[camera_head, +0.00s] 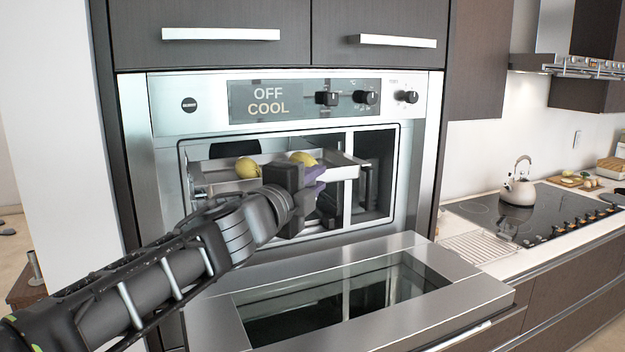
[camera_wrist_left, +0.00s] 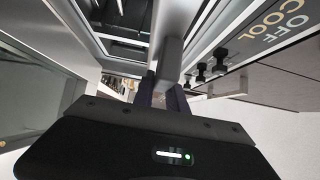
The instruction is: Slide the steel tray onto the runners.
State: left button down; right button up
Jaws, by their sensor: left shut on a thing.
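The steel tray (camera_head: 343,172) shows at the mouth of the open oven (camera_head: 375,165), with two yellow round items (camera_head: 247,168) on it. It looks about level, partly inside the cavity. In the left wrist view the fingers (camera_wrist_left: 163,92) close on the grey tray edge (camera_wrist_left: 171,60). The gripper and arm hide part of the tray's front and the cavity below. I cannot tell whether the tray touches the runners. My right gripper is not in view.
The oven door (camera_head: 470,288) is folded down below the cavity, under my left arm. The control panel (camera_head: 270,98) reads OFF and COOL. A kettle (camera_head: 518,188) stands on the hob (camera_head: 500,212) at the right.

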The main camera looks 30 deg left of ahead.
pick_arm(q)
jog(key=shift+s+d+r, duration=0.15)
jog(key=shift+s+d+b, duration=0.15)
jog(key=shift+s+d, duration=0.4)
jog(key=shift+d, duration=0.2)
jog(key=shift+s+d+b, duration=0.15)
jog(key=shift+s+d, duration=0.35)
jog(key=shift+d, duration=0.4)
jog(key=shift+s+d+b, duration=0.15)
jog(key=shift+s+d, duration=0.45)
jog(key=shift+d, duration=0.15)
jog(key=shift+s+d+b, duration=0.15)
jog(key=shift+s+d, duration=0.4)
jog(key=shift+d, duration=0.3)
jog(key=shift+s+d, duration=0.6)
jog(key=shift+d, duration=0.2)
